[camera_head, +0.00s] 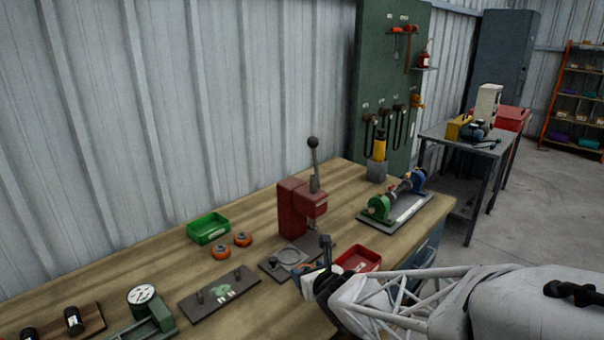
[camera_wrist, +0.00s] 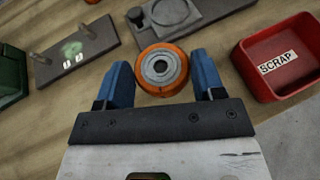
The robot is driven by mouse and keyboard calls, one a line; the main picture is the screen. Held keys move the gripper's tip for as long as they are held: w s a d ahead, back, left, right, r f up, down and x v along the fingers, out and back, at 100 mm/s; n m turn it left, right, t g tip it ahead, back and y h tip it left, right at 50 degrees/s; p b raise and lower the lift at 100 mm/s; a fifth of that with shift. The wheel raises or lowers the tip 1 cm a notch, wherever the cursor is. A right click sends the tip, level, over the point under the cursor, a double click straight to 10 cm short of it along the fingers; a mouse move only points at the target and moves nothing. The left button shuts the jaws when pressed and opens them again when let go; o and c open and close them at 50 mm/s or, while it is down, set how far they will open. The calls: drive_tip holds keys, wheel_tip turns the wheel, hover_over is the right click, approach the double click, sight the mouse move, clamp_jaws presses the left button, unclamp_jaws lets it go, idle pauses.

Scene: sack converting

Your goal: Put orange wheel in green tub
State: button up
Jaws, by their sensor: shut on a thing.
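An orange wheel (camera_wrist: 162,69) with a grey metal hub sits between the blue fingertips of my gripper (camera_wrist: 163,85), which is shut on it. In the head view my gripper (camera_head: 312,284) is at the bench's front, left of the red tub, and the held wheel is mostly hidden there. Two more orange wheels, one nearer (camera_head: 221,251) and one farther (camera_head: 242,239), lie on the bench beside the green tub. The green tub (camera_head: 208,228) stands at the back of the bench, left of the press, and looks empty.
A red tub marked SCRAP (camera_wrist: 277,62) is right of my gripper. A dark plate with pegs (camera_head: 219,293) and a dial gauge (camera_head: 141,296) are on the left.

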drive_tip(key=w+d+r+m+h, duration=0.2)
drive_tip(key=w+d+r, duration=0.3)
drive_tip(key=w+d, duration=0.6)
drive_tip(key=w+d+r+m+t+h, duration=0.1)
drive_tip(key=w+d+r+m+h, duration=0.2)
drive_tip(key=w+d, duration=0.9)
drive_tip(key=w+r, duration=0.3)
drive_tip(key=w, duration=0.2)
drive_tip(key=shift+w+r+h, duration=0.2)
drive_tip(key=shift+w+h, duration=0.1)
drive_tip(key=shift+w, duration=0.05)
drive_tip(key=shift+s+a, duration=0.1)
drive_tip(key=shift+a, duration=0.1)
